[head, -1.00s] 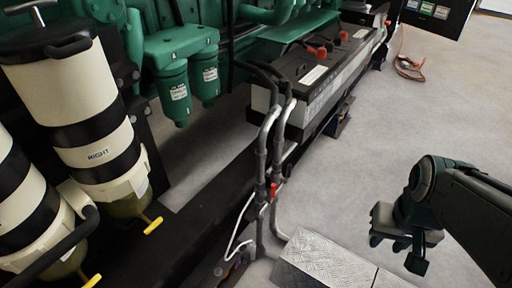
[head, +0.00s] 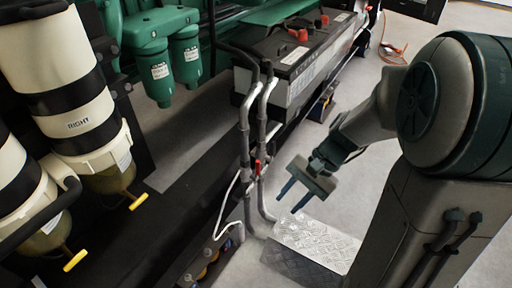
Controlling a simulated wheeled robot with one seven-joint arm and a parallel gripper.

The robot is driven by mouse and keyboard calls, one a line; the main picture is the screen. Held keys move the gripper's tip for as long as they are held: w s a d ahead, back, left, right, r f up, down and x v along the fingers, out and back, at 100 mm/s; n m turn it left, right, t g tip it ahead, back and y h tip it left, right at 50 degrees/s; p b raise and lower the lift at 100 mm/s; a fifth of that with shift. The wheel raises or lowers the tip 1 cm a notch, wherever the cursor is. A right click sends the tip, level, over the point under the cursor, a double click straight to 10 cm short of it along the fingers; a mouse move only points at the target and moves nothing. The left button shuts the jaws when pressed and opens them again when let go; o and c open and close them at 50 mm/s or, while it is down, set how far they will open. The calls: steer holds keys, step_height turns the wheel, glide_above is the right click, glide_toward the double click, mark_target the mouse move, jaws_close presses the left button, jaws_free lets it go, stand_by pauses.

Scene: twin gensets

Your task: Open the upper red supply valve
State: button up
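A small red valve handle (head: 258,167) sits on the grey vertical pipes (head: 246,140), just below the front end of the battery box. It looks roughly upright along the pipe; its exact setting is too small to tell. My gripper (head: 288,204) is to the right of and a little below the red handle in the head view, apart from it. Its two blue-grey fingers are spread, with nothing between them, and point down and left.
A bright tread-plate step (head: 318,243) lies below my gripper. The battery box (head: 300,75) stands behind the pipes. Striped filter cylinders (head: 85,120) with yellow drain handles (head: 139,201) stand at left. A white hose (head: 227,205) hangs beside the pipes.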

steer(key=w+f+m+t+y+b, duration=0.3)
steer(key=w+f+m+y, duration=0.45)
steer(key=w, duration=0.25)
steer(key=m+t+y+b, duration=0.2)
steer(key=m+t+y, duration=0.1)
steer(key=m+t, duration=0.4)
glide_toward(258, 172)
steer(key=d+r, duration=0.3)
steer(key=r, duration=0.1)
steer(key=shift+m+g+h, duration=0.25)
steer(key=shift+m+g, duration=0.05)
steer(key=shift+m, duration=0.05)
steer(key=shift+r+b+x, duration=0.15)
steer(key=shift+b+x, duration=0.85)
steer(key=shift+x, duration=2.3)
steer(key=shift+r+b+x, duration=0.1)
steer(key=shift+b+x, duration=0.9)
steer(key=shift+x, duration=2.3)
steer(key=shift+s, duration=0.1)
jaws_close()
